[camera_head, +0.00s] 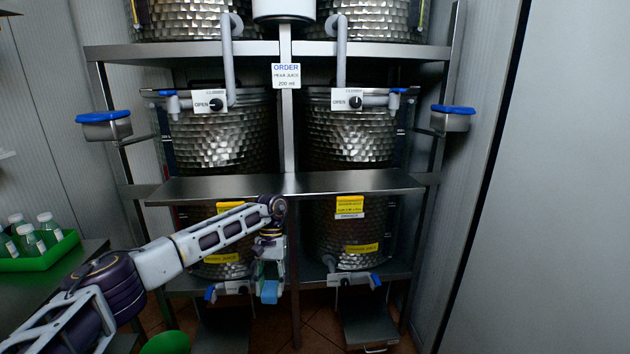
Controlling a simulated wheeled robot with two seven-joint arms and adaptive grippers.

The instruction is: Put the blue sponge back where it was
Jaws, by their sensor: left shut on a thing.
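The blue sponge (269,292) is a small light-blue block in front of the lower part of the metal rack, a little left of its centre post. My left gripper (269,282) points down and is shut on the sponge from above. My left arm reaches in from the lower left and covers part of the lower left tank. My right gripper is out of view. The sponge's earlier place cannot be told from this view.
A steel shelf (338,183) juts out just above my left gripper. Large dimpled tanks (349,138) with taps fill the rack. Metal boxes with blue tops hang at the left (108,130) and right (452,123). A green tray (40,262) with bottles stands on the left counter.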

